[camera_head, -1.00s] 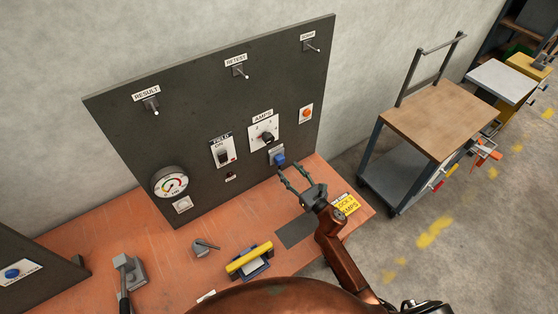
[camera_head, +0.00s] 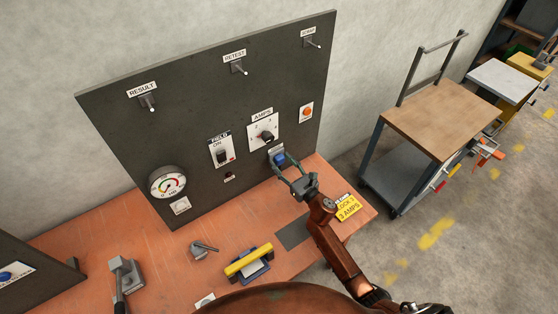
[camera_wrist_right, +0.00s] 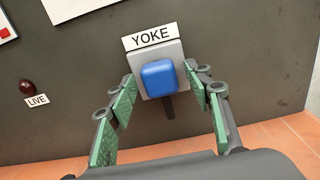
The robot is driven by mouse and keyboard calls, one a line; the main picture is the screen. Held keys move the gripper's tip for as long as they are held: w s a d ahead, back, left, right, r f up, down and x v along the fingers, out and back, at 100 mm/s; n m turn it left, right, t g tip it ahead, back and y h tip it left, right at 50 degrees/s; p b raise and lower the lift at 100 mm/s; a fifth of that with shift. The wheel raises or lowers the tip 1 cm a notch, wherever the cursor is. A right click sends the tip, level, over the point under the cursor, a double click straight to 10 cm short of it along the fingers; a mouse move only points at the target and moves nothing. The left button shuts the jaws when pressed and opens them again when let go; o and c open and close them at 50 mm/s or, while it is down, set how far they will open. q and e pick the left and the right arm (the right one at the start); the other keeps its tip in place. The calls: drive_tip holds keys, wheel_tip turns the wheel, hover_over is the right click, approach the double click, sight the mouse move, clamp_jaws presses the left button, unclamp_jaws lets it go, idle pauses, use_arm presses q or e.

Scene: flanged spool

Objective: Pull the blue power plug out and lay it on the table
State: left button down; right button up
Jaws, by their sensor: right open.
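The blue power plug (camera_head: 280,159) sits in its grey socket on the dark panel (camera_head: 110,128), below the AMPS dial. In the right wrist view the blue plug (camera_wrist_right: 159,78) is in the grey socket plate (camera_wrist_right: 172,50) under a YOKE label, with a dark cord or stem hanging below it. My right gripper (camera_head: 287,168) is open, its green-padded fingers (camera_wrist_right: 160,92) on either side of the plug with visible gaps. The table (camera_head: 150,239) is orange-brown. My left gripper is not in view.
A yellow-handled block (camera_head: 249,261), a small grey lever piece (camera_head: 203,248) and a grey lever device (camera_head: 127,274) stand on the table. A dark mat (camera_head: 294,233) and yellow tag (camera_head: 348,208) lie near the right arm. The red LIVE lamp (camera_wrist_right: 27,87) is left of the socket.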

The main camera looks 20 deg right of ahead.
drive_tip(key=shift+b, duration=0.4)
idle(0.8)
drive_tip(key=shift+c, duration=0.4)
clamp_jaws()
drive_tip(key=shift+s, duration=0.15)
drive_tip(key=shift+p+v, duration=0.4)
drive_tip(key=shift+v, duration=2.5)
drive_tip(key=s+a+m+h, duration=0.15)
drive_tip(key=s+a, duration=0.25)
drive_tip(key=s, duration=0.7)
drive_tip(key=s+d+r+m+h, duration=0.1)
drive_tip(key=s+d+r+h, duration=0.1)
drive_tip(key=s+r, duration=0.2)
drive_tip(key=s+d+r+m+t+h, duration=0.1)
drive_tip(key=s+r+h, duration=0.1)
drive_tip(key=s, duration=0.6)
drive_tip(key=shift+d+r+h, duration=0.35)
drive_tip(key=shift+r, duration=0.55)
